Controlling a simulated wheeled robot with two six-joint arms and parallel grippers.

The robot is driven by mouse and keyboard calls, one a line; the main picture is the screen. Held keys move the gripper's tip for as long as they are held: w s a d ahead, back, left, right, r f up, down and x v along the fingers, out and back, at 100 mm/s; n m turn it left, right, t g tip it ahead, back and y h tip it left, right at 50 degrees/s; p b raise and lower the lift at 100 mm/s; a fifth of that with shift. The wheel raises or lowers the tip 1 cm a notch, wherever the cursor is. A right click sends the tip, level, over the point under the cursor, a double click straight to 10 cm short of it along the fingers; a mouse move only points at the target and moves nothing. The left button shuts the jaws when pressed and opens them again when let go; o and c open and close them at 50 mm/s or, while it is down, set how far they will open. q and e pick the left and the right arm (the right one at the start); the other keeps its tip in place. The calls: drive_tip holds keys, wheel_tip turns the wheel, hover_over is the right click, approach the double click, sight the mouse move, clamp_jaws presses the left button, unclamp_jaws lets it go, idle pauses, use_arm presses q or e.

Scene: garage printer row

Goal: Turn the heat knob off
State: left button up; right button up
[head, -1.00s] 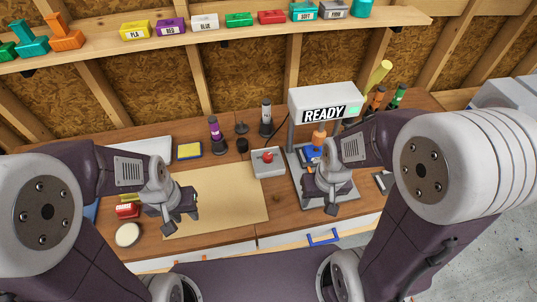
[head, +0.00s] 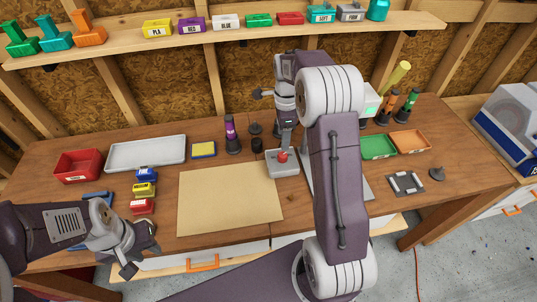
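The heat knob (head: 283,156) is a small red knob on top of a light grey box (head: 284,170), at the back right corner of the tan mat. My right arm reaches up and over the table, and its gripper (head: 286,142) points down just above the red knob. Its fingers are small and seen edge-on, so I cannot tell their gap or whether they touch the knob. My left gripper (head: 141,256) is open and empty, low at the left near the table's front edge.
My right arm hides most of the printer; its green screen corner (head: 370,111) shows. The tan mat (head: 230,198) is bare. A purple-banded bottle (head: 231,135) and dark cups stand behind the box. Green (head: 379,147) and orange (head: 409,142) trays lie at right, a red bin (head: 78,167) at left.

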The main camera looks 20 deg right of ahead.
sight(283, 155)
drive_tip(key=shift+d+f, duration=0.1)
drive_tip(key=shift+d, duration=0.25)
drive_tip(key=f, duration=0.5)
drive_tip(key=f+p, duration=0.1)
drive_tip(key=f, duration=0.2)
drive_tip(key=shift+a+f, duration=0.1)
drive_tip(key=shift+a, duration=0.15)
drive_tip(key=shift+s+d+f, duration=0.1)
drive_tip(key=shift+f, duration=0.15)
drive_tip(key=shift+c, duration=0.6)
clamp_jaws()
